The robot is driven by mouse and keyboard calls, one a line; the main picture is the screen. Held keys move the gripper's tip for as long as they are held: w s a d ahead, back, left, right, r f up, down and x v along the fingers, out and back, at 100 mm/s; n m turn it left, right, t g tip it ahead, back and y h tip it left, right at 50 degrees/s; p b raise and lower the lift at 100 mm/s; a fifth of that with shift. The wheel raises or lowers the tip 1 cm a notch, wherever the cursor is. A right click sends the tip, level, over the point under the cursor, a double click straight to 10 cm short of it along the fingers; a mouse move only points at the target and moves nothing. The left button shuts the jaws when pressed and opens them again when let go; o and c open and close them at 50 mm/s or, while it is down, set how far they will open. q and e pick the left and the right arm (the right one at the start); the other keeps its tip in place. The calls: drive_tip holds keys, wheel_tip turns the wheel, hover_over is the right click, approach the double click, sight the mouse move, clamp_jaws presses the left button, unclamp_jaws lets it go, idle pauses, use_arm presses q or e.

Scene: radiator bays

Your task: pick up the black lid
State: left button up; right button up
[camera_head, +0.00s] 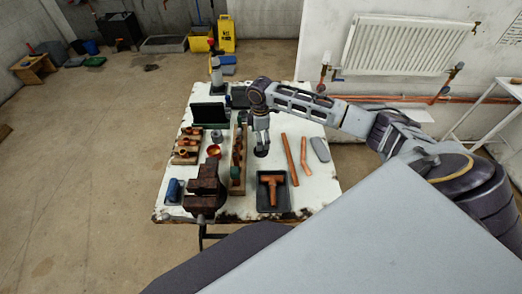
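My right gripper (261,143) points down over the middle of the white table, its arm coming in from the right. A small dark round thing, likely the black lid (261,152), shows right at its fingertips. I cannot tell whether the fingers hold it or are just above it. The gap between the fingers is too small to judge. My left gripper is not in view.
On the worn white table (325,182) are a black tray (264,207) with a copper tee, copper pipes (289,158), a rusty vise (205,190), a wooden rack (238,160) and a grey oval piece (320,149). A radiator (405,46) hangs behind.

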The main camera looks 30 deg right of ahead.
drive_tip(key=shift+f, duration=0.4)
drive_tip(key=shift+s+a+f+p, duration=0.1)
drive_tip(key=shift+s+f+p, duration=0.05)
drive_tip(key=shift+f, duration=1.15)
drive_tip(key=shift+s+a+f+p, duration=0.1)
drive_tip(key=shift+f+p, duration=0.05)
drive_tip(key=shift+f, duration=1.15)
drive_tip(key=c, duration=0.8)
